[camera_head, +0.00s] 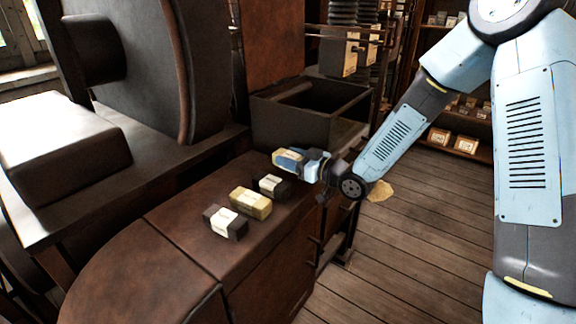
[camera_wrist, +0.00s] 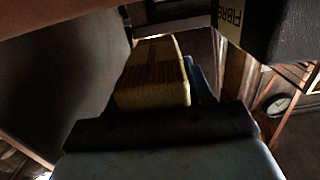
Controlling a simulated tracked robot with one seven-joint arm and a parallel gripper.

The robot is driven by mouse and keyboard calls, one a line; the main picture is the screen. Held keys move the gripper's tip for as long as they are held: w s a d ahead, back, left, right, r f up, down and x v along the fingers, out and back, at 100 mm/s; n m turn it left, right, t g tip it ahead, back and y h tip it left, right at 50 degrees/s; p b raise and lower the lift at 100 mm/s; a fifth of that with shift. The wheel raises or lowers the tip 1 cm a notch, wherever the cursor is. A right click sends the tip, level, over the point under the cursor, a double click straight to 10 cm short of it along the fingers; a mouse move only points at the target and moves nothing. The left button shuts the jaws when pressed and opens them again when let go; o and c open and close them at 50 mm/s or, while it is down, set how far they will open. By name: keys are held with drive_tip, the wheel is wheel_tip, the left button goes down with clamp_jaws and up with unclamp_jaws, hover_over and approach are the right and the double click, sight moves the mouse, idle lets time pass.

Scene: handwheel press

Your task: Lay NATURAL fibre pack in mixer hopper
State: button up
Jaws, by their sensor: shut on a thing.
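My gripper (camera_head: 302,163) is shut on a tan-yellow pack (camera_head: 288,158). The held pack also shows in the wrist view (camera_wrist: 152,92), with small print that I cannot read. It is above the far end of the brown bench, just in front of an open dark box (camera_head: 288,126) that looks like the mixer hopper. The pack is outside this box. A dark pack (camera_head: 264,186), a yellow pack (camera_head: 243,203) and a dark grey pack (camera_head: 216,218), each with a pale label, lie in a row on the bench below. Their lettering is too small to read.
The brown bench (camera_head: 170,235) has bare room at its near left. A large dark machine (camera_head: 150,60) stands to the left. In the wrist view, a dark block (camera_wrist: 285,35) with a label reading "FIBRE" is close at upper right. Shelves with small boxes (camera_head: 466,145) stand behind.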

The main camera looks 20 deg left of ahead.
drive_tip(key=shift+w+a+f, duration=0.1)
drive_tip(key=shift+a+f, duration=0.15)
drive_tip(key=shift+f, duration=0.35)
drive_tip(key=shift+a+f, duration=0.2)
drive_tip(key=shift+f, duration=0.4)
drive_tip(key=shift+w+d+f, duration=0.1)
drive_tip(key=shift+d+f, duration=0.2)
drive_tip(key=shift+f, duration=0.2)
drive_tip(key=shift+f, duration=0.2)
drive_tip(key=o, duration=1.1)
drive_tip(key=shift+c, duration=0.2)
drive_tip(key=v, duration=1.3)
drive_tip(key=shift+d+f, duration=0.4)
drive_tip(key=shift+f, duration=0.2)
